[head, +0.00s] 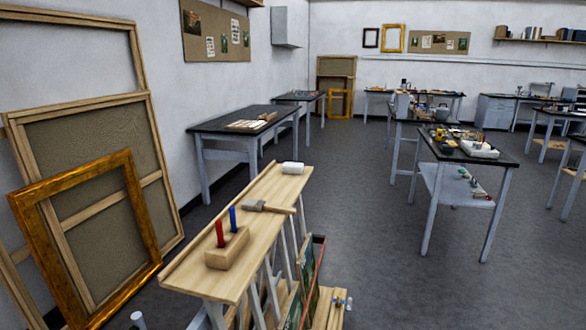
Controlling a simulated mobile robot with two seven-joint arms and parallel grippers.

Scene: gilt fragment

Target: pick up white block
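A small white block (293,168) lies on the far end of a narrow light-wood bench top (262,190). It sits near the end edge, with clear wood in front of it. Neither of my grippers can be made out in the head view, and nothing is seen touching the block.
A mallet (268,207) and a wooden block with red and blue handles (228,247) lie nearer on the bench top. Framed panels (85,240) lean at the left. A dark worktable (242,122) stands behind. Grey floor (365,215) is open to the right.

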